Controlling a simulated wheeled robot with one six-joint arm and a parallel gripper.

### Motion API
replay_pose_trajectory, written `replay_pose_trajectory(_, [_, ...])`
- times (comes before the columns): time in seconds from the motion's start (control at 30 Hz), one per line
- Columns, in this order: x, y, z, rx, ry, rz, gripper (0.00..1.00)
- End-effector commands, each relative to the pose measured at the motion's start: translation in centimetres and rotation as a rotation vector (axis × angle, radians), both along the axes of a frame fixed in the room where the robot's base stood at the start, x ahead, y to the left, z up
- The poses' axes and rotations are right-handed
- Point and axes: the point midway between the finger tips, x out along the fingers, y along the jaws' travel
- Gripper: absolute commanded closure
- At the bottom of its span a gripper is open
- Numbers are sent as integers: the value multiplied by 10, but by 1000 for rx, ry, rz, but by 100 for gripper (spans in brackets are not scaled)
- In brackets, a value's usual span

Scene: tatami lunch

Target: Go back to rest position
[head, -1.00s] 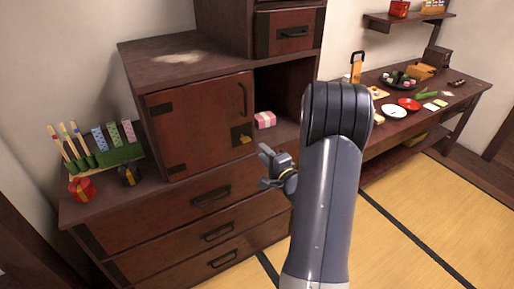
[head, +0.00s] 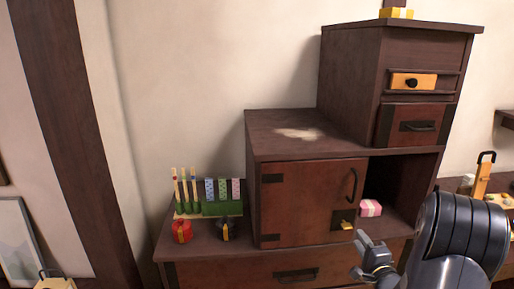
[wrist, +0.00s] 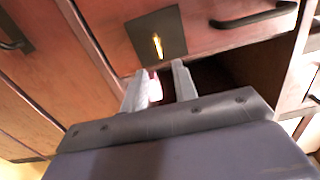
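My gripper (head: 372,258) is in front of the wooden step cabinet (head: 305,172), low and right of its closed door, with my arm at the lower right of the head view. In the wrist view my gripper (wrist: 158,85) shows two grey fingers apart, with nothing clearly held between them. A pink striped bundle (head: 370,208) sits in the open compartment; part of it shows beyond the fingers in the wrist view (wrist: 155,88). A small yellow key-like piece (head: 346,225) is in the dark lock plate on the door, also seen in the wrist view (wrist: 157,45).
A green rack (head: 222,207) with sticks and patterned strips stands on the left ledge, with a red round item (head: 182,231) and a dark item (head: 226,229) before it.

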Motion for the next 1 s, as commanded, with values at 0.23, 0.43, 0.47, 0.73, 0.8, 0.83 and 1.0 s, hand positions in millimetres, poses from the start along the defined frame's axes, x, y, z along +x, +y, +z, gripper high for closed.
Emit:
replay_pose_trajectory(0.23, [44, 3, 1, 0, -1, 3, 73])
replay_pose_trajectory(0.43, [59, 3, 0, -10, -1, 1, 73])
replay_pose_trajectory(0.47, [58, 3, 0, -17, -2, 1, 73])
replay_pose_trajectory(0.73, [58, 2, 1, -32, -1, 1, 73])
replay_pose_trajectory(0.8, [58, 2, 1, -32, -1, 1, 73])
replay_pose_trajectory(0.83, [58, 2, 1, -32, -1, 1, 73])
replay_pose_trajectory(1.0, [57, 2, 0, 3, 0, 0, 73])
